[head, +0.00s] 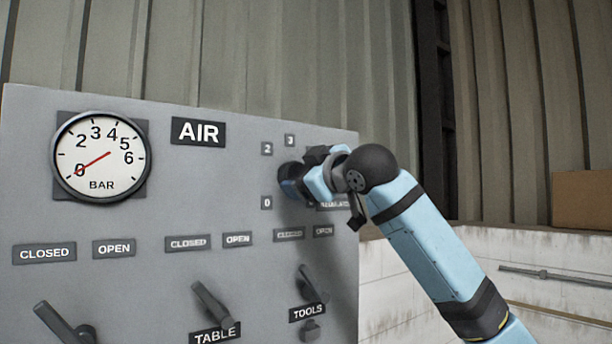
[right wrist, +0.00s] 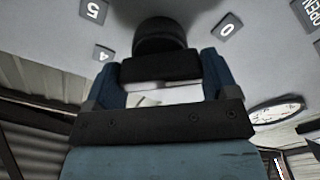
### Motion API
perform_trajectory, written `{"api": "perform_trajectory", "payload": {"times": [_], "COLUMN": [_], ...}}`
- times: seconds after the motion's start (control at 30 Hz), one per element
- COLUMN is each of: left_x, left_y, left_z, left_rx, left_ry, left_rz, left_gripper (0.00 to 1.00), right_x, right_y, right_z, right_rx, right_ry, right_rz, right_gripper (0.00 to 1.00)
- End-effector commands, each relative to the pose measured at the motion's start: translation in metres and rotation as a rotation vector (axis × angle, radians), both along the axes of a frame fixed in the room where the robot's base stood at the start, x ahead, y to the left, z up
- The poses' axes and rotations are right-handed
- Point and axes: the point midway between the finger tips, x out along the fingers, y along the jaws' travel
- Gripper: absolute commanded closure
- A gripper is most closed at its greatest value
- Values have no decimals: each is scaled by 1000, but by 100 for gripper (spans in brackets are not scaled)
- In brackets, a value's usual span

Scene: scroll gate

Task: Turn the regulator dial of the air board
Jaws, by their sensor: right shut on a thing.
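The grey air board (head: 230,170) stands upright in the head view. Its regulator dial is mostly hidden there behind my right gripper (head: 292,182), among the small scale plates "0", "2" and "3". In the right wrist view the dial (right wrist: 160,36) shows as a dark round knob. The blue fingers of my right gripper (right wrist: 165,68) are shut on it, one on each side. The dial's pointer is hidden. The pressure gauge (head: 101,157) has a red needle resting at 0. My left gripper is not in view.
Several valve levers sit low on the board, including the table lever (head: 209,303) and the tools lever (head: 310,285), below the closed and open labels. A white wall (head: 545,255) and a brown box (head: 582,200) stand to the right, behind my arm.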

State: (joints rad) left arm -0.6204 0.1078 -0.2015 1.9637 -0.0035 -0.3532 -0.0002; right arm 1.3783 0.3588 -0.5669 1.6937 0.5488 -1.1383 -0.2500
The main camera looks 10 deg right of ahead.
Motion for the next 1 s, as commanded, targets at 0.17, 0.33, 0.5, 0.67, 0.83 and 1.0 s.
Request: {"api": "perform_trajectory", "payload": {"times": [0.17, 0.33, 0.5, 0.67, 0.83, 1.0], "left_x": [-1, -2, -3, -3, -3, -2], "left_y": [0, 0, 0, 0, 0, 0], "left_z": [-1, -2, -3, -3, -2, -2], "left_rx": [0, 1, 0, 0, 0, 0], "left_ry": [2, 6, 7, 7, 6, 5], "left_rz": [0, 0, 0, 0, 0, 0], "left_gripper": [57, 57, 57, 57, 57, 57], "right_x": [0, 0, 0, 0, 0, 0], "right_y": [0, 0, 0, 0, 0, 0], "right_z": [1, 1, 1, 1, 1, 0], "right_rx": [-49, -69, -72, -72, -72, -72], "right_ry": [-22, -30, -32, -32, -32, -30], "right_rz": [0, 1, 1, 1, 1, 1], "right_gripper": [44, 44, 44, 44, 0, 0]}}
